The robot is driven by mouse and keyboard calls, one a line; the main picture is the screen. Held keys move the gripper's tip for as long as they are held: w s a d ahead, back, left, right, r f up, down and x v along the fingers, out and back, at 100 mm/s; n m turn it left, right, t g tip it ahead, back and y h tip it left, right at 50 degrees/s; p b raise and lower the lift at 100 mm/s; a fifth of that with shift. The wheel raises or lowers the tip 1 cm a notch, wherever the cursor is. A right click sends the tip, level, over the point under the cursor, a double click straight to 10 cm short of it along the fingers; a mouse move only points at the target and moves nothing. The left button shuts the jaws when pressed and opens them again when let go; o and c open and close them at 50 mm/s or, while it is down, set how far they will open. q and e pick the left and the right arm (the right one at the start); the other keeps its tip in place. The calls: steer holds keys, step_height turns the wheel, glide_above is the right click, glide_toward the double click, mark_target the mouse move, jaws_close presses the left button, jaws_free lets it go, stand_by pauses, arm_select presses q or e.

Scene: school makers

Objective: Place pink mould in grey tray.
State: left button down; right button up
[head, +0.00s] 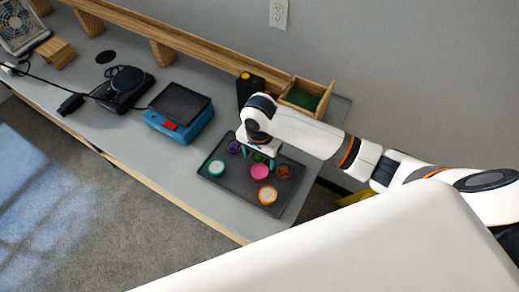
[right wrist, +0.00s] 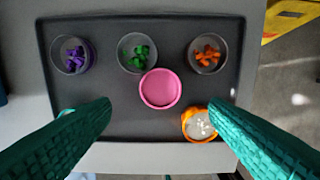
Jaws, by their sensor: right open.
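The pink mould (head: 261,172) is a small round dish lying on the dark grey tray (head: 239,186), near its middle. In the right wrist view the pink mould (right wrist: 160,89) sits just below the cup of green pieces, on the tray (right wrist: 108,88). My right gripper (right wrist: 158,106) has teal fingers spread wide and empty, one to each side of the mould and apart from it. In the head view the right gripper (head: 258,157) is over the back part of the tray, its fingers partly hidden by the hand. My left gripper is not in view.
The tray also holds cups of purple (right wrist: 74,55), green (right wrist: 137,53) and orange (right wrist: 208,53) pieces, an orange-rimmed mould (head: 267,195) and a teal mould (head: 216,168). A blue device (head: 179,111) and a wooden box (head: 306,97) stand nearby on the bench.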

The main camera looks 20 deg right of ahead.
steer(key=shift+r, duration=1.7)
